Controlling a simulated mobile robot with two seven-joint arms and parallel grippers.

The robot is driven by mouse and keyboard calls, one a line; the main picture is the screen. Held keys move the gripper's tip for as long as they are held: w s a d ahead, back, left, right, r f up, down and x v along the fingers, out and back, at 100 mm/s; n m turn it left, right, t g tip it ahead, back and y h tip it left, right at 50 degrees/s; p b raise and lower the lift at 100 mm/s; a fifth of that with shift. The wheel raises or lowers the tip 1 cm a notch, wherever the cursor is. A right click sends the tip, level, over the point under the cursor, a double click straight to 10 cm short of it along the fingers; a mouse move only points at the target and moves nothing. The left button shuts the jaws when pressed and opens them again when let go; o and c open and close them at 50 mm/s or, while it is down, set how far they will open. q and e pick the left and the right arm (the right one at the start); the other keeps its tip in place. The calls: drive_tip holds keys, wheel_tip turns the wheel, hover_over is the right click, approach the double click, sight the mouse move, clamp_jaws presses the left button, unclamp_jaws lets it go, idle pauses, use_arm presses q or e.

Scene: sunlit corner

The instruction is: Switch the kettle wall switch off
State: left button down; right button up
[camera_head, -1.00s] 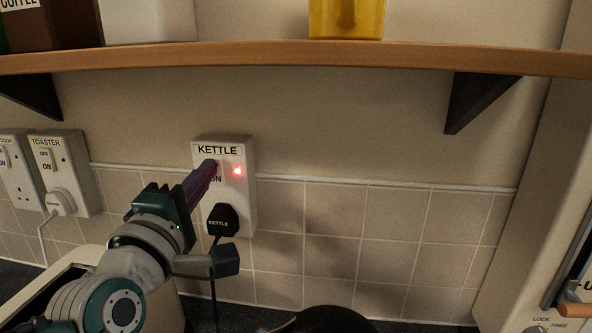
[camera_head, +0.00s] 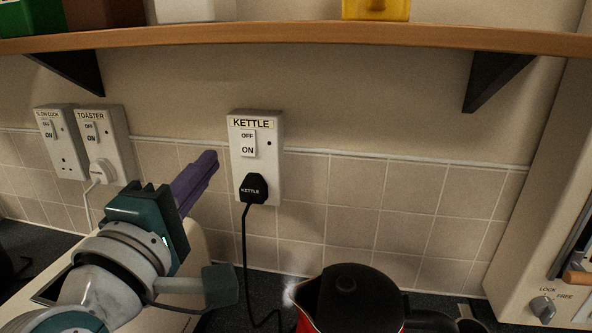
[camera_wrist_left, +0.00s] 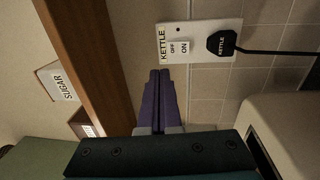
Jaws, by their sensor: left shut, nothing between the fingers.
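The kettle wall switch (camera_head: 249,143) is a white rocker marked OFF and ON on a wall socket plate (camera_head: 270,185) labelled KETTLE. The small indicator on the plate is dark. A black plug marked KETTLE sits in the socket below the switch. The switch also shows in the left wrist view (camera_wrist_left: 178,47). My left gripper (camera_head: 207,163) is shut and empty, with its purple fingers together. It is to the left of the plate, apart from the switch. My right gripper is not in view.
A red and black kettle (camera_head: 346,297) stands on the dark counter below. A wooden shelf (camera_head: 300,33) runs above the plate. Toaster (camera_head: 105,143) and slow cooker (camera_head: 60,142) sockets are to the left. The tiled wall right of the plate is clear.

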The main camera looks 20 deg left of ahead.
use_arm(q)
drive_tip(key=shift+s+d+r, duration=0.1)
drive_tip(key=shift+s+d, duration=0.05)
drive_tip(key=shift+s, duration=0.5)
drive_tip(key=shift+s+d+r, duration=0.1)
drive_tip(key=shift+s+d, duration=0.05)
drive_tip(key=shift+s, duration=0.45)
drive_tip(key=s+d+f+m+g+h, duration=0.5)
drive_tip(key=d+f+m+g+h, duration=0.3)
drive_tip(key=m, duration=0.7)
drive_tip(key=s+a+f+m+g+y, duration=0.1)
drive_tip(key=s+f+m+g+y, duration=0.35)
drive_tip(key=s, duration=0.85)
wheel_tip(320, 180, up, 28)
drive_tip(key=m+g+h+p, duration=0.1)
drive_tip(key=m+g+p, duration=0.2)
drive_tip(key=p, duration=2.5)
drive_tip(key=shift+s+a, duration=0.15)
drive_tip(key=shift+s, duration=0.05)
drive_tip(key=shift+r, duration=0.1)
